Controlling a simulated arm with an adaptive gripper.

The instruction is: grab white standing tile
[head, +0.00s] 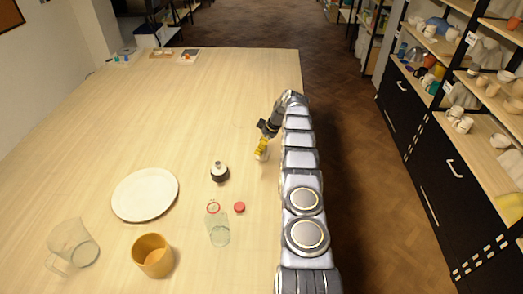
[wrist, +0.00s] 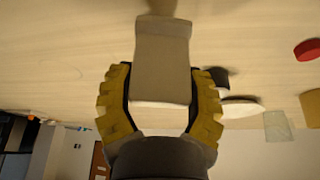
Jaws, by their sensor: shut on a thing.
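The white tile (wrist: 162,62) stands between the two yellow fingers of my gripper (wrist: 160,76) in the wrist view. The fingers press on its left and right edges. It looks pale beige-white in this light, with a narrower, darker part at the table end; I cannot tell whether it touches the table. In the head view my gripper (head: 262,149) is low over the right part of the table. The tile there is small and mostly hidden by the yellow fingers.
On the table (head: 215,110) are a white plate (head: 145,194), a dark bottle (head: 219,173), a red lid (head: 239,208), a clear jar (head: 219,236), an orange cup (head: 152,257) and a glass mug (head: 75,246). Shelves (head: 480,100) stand at right. The table's middle is clear.

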